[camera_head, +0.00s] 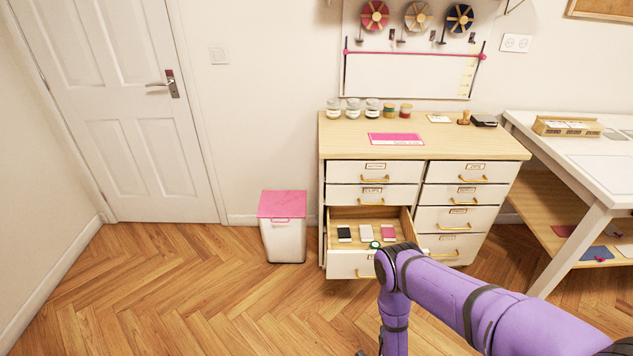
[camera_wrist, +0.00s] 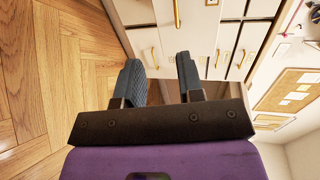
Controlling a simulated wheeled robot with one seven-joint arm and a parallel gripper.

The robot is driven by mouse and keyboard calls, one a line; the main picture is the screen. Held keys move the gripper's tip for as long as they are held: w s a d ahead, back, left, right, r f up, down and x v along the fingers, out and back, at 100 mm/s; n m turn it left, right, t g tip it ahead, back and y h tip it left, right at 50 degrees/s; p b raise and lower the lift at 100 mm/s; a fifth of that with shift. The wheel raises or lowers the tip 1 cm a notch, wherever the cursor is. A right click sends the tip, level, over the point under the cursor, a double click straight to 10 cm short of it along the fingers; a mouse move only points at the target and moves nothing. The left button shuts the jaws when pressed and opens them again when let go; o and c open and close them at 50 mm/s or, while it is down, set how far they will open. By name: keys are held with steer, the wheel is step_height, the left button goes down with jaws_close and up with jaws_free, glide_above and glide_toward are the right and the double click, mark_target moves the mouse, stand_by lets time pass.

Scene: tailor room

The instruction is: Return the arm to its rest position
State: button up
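My purple arm reaches in from the lower right in the head view and bends downward in front of the drawer cabinet (camera_head: 472,168). My gripper (camera_wrist: 158,68) shows in the wrist view with its two dark fingers apart and nothing between them. It points towards the cabinet fronts with their gold handles. In the head view the gripper is mostly below the bottom edge of the picture. One left-hand drawer (camera_head: 343,219) of the cabinet stands open, and my elbow hides part of its front.
Black, white and pink flat items (camera_head: 366,232) lie in the open drawer, with a small green round thing (camera_head: 375,245) near its front. A pink-lidded bin (camera_head: 283,240) stands left of the cabinet. A white table (camera_head: 590,150) stands right. Floor at left is clear.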

steer(key=w+a+r+n+g, duration=0.1)
steer(key=w+a+r+n, duration=0.1)
steer(key=w+r, duration=1)
steer(key=w+a+r+n+g, duration=0.1)
steer(key=w+a+r, duration=0.1)
steer(key=w+r, duration=1)
steer(key=w+d+r+n+g, duration=0.1)
steer(key=w+r+n, duration=0.1)
steer(key=r, duration=1.3)
steer(key=w+d+r+n+g, duration=0.1)
steer(key=r+n+g, duration=0.15)
steer(key=r, duration=1.15)
steer(key=s+d+r+n+g, duration=0.1)
steer(key=s+d+r+n, duration=0.15)
steer(key=s+r, duration=0.8)
steer(key=s+d+r+n+g, duration=0.1)
steer(key=s+d+r+n, duration=0.15)
steer(key=s+r, duration=0.8)
steer(key=s+d+r+n+g, duration=0.1)
steer(key=s+r, duration=0.2)
steer(key=s, duration=0.6)
steer(key=s+d+r+n+g, duration=0.1)
steer(key=s+r, duration=0.3)
steer(key=s, duration=0.4)
steer(key=s+d+r+n+g, duration=0.1)
steer(key=s+d+r+n, duration=0.1)
steer(key=s, duration=0.7)
steer(key=shift+s+r+n, duration=0.3)
steer(key=shift+r+n, duration=0.45)
steer(key=shift+r, duration=0.05)
